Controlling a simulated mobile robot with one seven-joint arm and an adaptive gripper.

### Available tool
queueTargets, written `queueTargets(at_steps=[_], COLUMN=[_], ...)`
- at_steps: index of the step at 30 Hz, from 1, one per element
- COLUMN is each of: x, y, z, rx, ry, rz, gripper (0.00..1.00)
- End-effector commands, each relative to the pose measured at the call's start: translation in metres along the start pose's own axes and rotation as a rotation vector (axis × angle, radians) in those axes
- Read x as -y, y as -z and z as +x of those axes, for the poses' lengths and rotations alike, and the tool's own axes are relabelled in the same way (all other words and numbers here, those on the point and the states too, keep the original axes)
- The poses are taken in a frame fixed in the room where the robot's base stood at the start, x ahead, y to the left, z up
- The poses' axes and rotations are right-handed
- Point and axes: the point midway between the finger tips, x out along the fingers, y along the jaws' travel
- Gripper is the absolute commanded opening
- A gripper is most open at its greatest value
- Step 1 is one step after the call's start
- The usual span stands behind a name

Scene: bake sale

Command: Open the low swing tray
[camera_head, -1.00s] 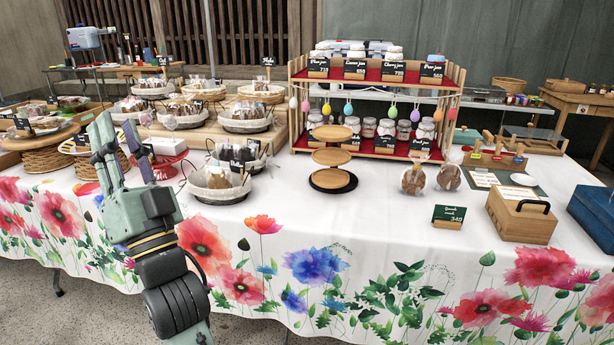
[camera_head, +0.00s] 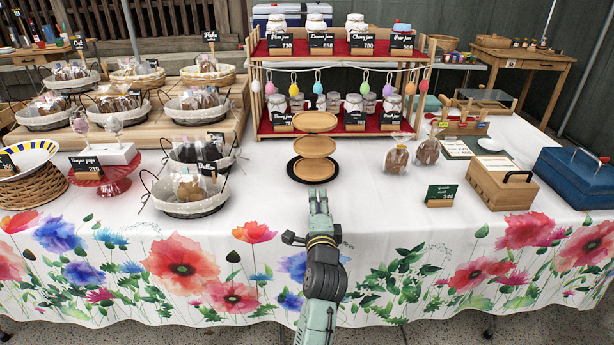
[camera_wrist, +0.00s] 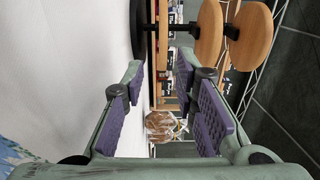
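A round wooden tiered stand is at the table's middle. It has a black-rimmed base (camera_head: 297,174), a low tray (camera_head: 315,146) and a top tray (camera_head: 315,121), stacked nearly in line. In the wrist view, turned sideways, the low tray (camera_wrist: 209,35) and top tray (camera_wrist: 253,38) show at the top beside the black base (camera_wrist: 138,28). My gripper (camera_head: 318,194) is in front of the stand, over the table's front part, with its fingers pointing towards the stand. In the wrist view, my gripper (camera_wrist: 160,76) is open, with nothing between its purple pads.
A jam shelf (camera_head: 262,128) with hanging eggs stands behind the stand. A wire-handled basket (camera_head: 190,205) is to the left. Wrapped cookies (camera_head: 396,158), a small green sign (camera_head: 441,193) and a wooden box (camera_head: 500,185) are to the right. White cloth is clear around my gripper.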

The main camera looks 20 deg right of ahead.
Motion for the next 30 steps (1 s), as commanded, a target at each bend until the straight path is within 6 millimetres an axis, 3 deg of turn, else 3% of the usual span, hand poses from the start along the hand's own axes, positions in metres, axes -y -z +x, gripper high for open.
queueTargets(at_steps=[15, 21, 30], x=[0.004, 0.003, 0.002], y=[-0.001, -0.002, -0.002], z=[0.087, 0.102, 0.103], rx=[0.001, 0.002, 0.002], ry=[0.004, 0.004, 0.004], rz=[0.001, -0.002, -0.003], gripper=[0.27, 0.27, 0.25])
